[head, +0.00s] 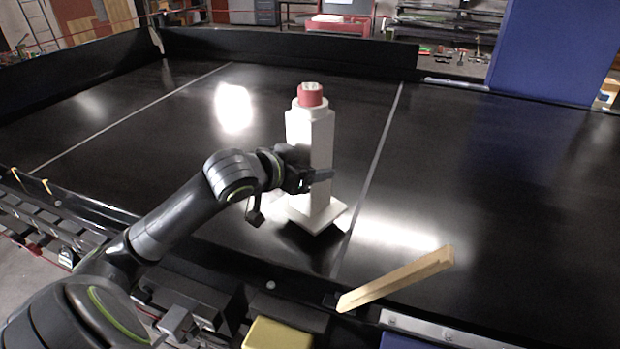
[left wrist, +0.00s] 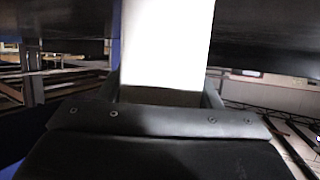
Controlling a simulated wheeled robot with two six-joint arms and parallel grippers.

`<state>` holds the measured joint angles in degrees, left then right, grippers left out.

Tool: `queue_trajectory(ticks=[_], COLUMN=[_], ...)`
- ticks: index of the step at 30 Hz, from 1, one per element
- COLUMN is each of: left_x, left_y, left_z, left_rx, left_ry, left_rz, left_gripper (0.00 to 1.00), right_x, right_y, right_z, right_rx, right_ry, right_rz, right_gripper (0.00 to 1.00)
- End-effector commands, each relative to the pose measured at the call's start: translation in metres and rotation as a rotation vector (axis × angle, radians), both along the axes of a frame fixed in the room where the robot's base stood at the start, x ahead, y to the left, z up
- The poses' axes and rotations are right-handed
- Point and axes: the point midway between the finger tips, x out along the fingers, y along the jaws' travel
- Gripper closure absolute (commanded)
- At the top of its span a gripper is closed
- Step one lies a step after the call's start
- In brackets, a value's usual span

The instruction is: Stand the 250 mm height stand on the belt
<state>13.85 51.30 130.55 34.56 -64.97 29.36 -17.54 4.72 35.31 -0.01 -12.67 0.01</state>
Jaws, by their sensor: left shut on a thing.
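The height stand (head: 322,140) is a white square post with a flat square foot and a red and white piece on top. My left gripper (head: 314,178) is shut on the post at about mid-height. The stand is close to upright over the black belt (head: 230,185), with a dark patch under its foot; a small gap seems to show there, but I cannot tell for sure. In the left wrist view the white post (left wrist: 165,45) fills the space between the fingers (left wrist: 160,98). My right gripper is not in view.
A wooden bar (head: 398,279) sticks up at the belt's near edge, right of the stand. A yellow block (head: 277,334) is at the bottom. Black side walls (head: 290,52) bound the belt at the back, and a blue panel (head: 550,45) stands behind right. The belt around the stand is clear.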

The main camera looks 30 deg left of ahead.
Motion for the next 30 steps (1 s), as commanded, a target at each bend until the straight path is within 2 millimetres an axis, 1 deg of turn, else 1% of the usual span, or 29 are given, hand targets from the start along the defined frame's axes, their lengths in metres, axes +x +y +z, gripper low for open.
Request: queue_trajectory(ticks=[3,7,19,20,24,30], left_x=[0.0,0.0,0.0,0.0,0.0,0.0], left_y=[0.0,-0.001,0.0,0.0,0.0,0.0], left_z=[-0.016,-0.029,-0.034,-0.035,-0.035,-0.035], left_rx=[-0.006,-0.003,0.0,0.0,0.0,0.0], left_ry=[0.003,0.0,-0.002,0.001,0.002,0.001], left_rz=[0.001,0.0,0.0,0.001,0.001,0.001], left_gripper=[0.79,0.79,0.79,0.38,0.2,0.2], right_x=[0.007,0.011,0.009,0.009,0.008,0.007], right_y=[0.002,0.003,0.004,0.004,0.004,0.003], right_z=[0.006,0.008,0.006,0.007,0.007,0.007], right_rx=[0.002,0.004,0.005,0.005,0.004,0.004], right_ry=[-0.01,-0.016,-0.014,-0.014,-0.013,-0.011], right_rz=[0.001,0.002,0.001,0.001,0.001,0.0], right_gripper=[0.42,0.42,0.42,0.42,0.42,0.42])
